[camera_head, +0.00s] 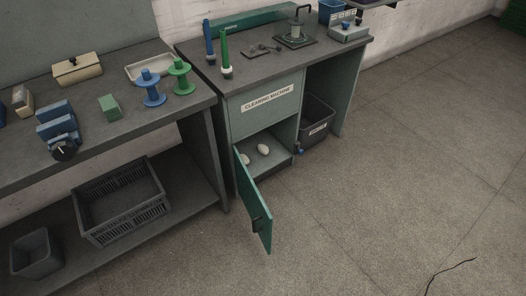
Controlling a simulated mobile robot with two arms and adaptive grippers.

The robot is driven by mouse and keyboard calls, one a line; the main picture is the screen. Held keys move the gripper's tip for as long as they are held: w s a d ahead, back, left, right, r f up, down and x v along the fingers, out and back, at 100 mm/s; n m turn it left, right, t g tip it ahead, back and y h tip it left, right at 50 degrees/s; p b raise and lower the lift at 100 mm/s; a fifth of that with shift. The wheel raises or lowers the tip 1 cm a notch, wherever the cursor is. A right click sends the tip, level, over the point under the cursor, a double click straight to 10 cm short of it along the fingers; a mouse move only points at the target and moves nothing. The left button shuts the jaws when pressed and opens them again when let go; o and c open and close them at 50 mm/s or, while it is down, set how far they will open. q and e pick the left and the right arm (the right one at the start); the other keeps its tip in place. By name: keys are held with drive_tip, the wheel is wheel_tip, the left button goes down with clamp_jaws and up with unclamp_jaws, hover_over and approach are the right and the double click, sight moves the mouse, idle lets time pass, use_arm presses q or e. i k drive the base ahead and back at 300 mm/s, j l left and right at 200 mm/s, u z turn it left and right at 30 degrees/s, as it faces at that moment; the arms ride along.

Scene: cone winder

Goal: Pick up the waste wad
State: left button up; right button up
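Two small whitish lumps lie inside the open lower compartment of the cabinet (281,167) labelled "CLEANING MACHINE". One pale lump (263,149) lies clear on the compartment floor. The other (246,159) is farther left, partly hidden by the green door (254,205), which stands swung open. They look like wads, but they are too small to tell for sure. Neither of my grippers is in view.
A dark bin (317,118) stands under the right part of the cleaning bench. A left bench carries blue and green spools (181,78) and blocks, with a black crate (118,200) on its lower shelf. The floor (380,190) in front is mostly clear; a thin black cord (447,269) shows at right.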

sight(263, 149)
drive_tip(key=u, duration=0.55)
drive_tip(key=i+l+u, duration=0.1)
drive_tip(key=l+u, duration=0.35)
drive_tip(key=l, duration=0.15)
drive_tip(key=l+u, duration=0.95)
drive_tip(key=l, duration=0.3)
drive_tip(key=k+l, duration=0.1)
drive_tip(key=l, duration=0.25)
drive_tip(key=k+l, duration=0.1)
drive_tip(key=l, duration=0.65)
drive_tip(key=k+l+u, duration=0.1)
drive_tip(key=l, duration=0.3)
drive_tip(key=k+l, duration=0.15)
drive_tip(key=l, duration=0.2)
